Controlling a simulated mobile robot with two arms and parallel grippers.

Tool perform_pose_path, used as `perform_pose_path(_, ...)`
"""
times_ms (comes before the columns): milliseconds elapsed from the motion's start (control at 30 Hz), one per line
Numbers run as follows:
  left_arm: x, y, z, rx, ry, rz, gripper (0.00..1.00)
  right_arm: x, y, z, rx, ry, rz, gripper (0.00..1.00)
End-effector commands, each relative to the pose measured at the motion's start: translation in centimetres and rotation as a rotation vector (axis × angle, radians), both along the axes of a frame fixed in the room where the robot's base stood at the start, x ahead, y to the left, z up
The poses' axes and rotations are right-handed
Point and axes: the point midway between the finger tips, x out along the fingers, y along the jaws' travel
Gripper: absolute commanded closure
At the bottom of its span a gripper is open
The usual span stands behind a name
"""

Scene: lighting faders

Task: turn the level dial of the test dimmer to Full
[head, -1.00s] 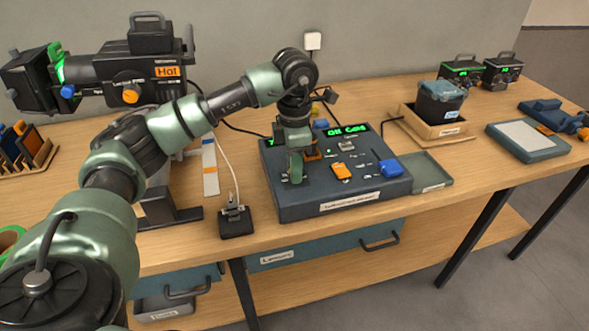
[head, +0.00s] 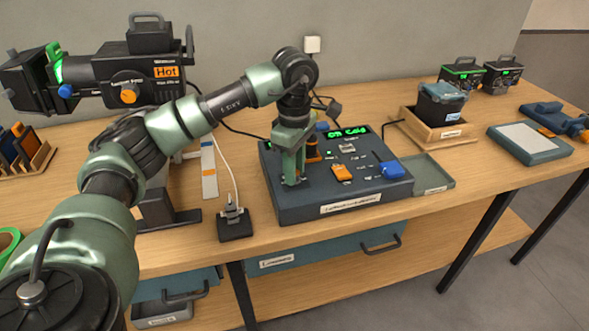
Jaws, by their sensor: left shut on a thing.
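The dark blue console (head: 345,205) sits on the wooden bench, with a label on its front that I cannot read clearly. Its green display (head: 348,132) seems to read "On Cold". My left gripper (head: 292,180) points down at the console's left part and is shut on a small control there. The fingers hide that control, so its shape and pointer cannot be read. An orange-and-black knob (head: 312,150) stands just right of the fingers. An orange cap (head: 341,173) and a blue cap (head: 391,170) are farther right on the console. My right gripper is not in view.
A large lamp (head: 110,78) marked "Hot" stands behind my left arm. A small black box (head: 235,227) with a pale cable is left of the console. A shallow tray (head: 437,184) and a wooden box (head: 410,118) are to its right. Two small display units (head: 462,74) stand farther back.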

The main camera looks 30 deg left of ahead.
Motion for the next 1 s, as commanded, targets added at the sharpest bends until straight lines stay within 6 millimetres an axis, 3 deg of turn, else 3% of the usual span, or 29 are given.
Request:
perform_pose_path(533, 0.14, 0.11, 0.26, 0.001, -0.007, -0.025, 1.0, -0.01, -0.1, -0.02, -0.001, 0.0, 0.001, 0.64)
perform_pose_path(567, 0.14, 0.11, 0.26, 0.001, -0.007, -0.025, 0.72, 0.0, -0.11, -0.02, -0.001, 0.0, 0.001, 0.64)
perform_pose_path(633, 0.13, 0.11, 0.25, 0.001, -0.006, -0.025, 0.53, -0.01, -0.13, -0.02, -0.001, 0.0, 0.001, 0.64)
perform_pose_path(1000, 0.08, 0.03, 0.44, 0.0, -0.003, -0.025, 0.53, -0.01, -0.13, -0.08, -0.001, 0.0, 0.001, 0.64)
